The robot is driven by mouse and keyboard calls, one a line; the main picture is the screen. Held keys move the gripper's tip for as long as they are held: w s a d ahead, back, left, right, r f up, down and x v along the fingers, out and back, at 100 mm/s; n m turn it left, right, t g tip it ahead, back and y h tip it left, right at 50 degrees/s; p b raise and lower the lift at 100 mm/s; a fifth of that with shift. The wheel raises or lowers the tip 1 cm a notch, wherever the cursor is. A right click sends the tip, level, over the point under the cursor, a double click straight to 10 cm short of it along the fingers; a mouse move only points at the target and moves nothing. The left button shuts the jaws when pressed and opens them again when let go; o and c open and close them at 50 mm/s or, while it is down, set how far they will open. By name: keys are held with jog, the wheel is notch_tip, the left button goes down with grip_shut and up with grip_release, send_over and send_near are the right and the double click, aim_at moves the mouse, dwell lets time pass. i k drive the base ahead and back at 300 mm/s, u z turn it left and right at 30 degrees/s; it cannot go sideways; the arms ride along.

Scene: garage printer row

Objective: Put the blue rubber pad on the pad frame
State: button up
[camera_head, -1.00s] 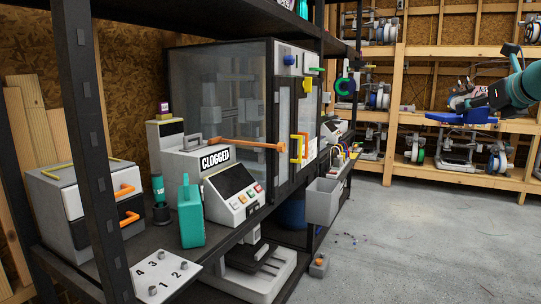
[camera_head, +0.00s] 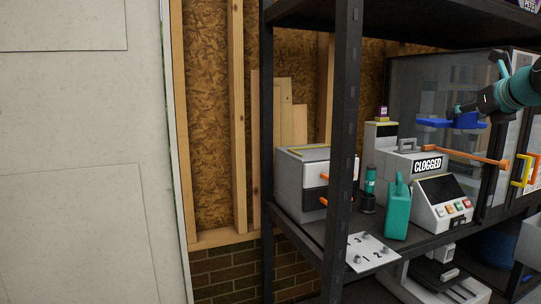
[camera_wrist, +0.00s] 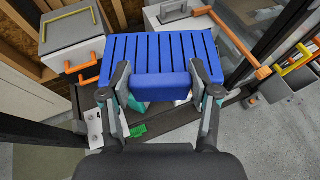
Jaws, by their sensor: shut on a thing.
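The blue rubber pad (camera_wrist: 160,50), ribbed with slots, is held out ahead of my gripper (camera_wrist: 160,78) in the wrist view. The two fingers are shut on a block at the pad's near edge. In the head view my gripper (camera_head: 466,111) is at the upper right, holding the pad (camera_head: 433,122) about level in the air in front of the grey cabinet. No part is clearly recognisable as the pad frame. A white plate (camera_head: 378,257) with numbers and short pegs lies at the shelf's front edge; I cannot tell whether it belongs to the frame.
A black shelf post (camera_head: 342,150) stands in front of the shelf. A pale wall (camera_head: 80,120) fills the left.

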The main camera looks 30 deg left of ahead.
aim_at(316, 151)
jog(key=u, duration=0.7)
jog(key=i, duration=1)
jog(key=z, duration=0.05)
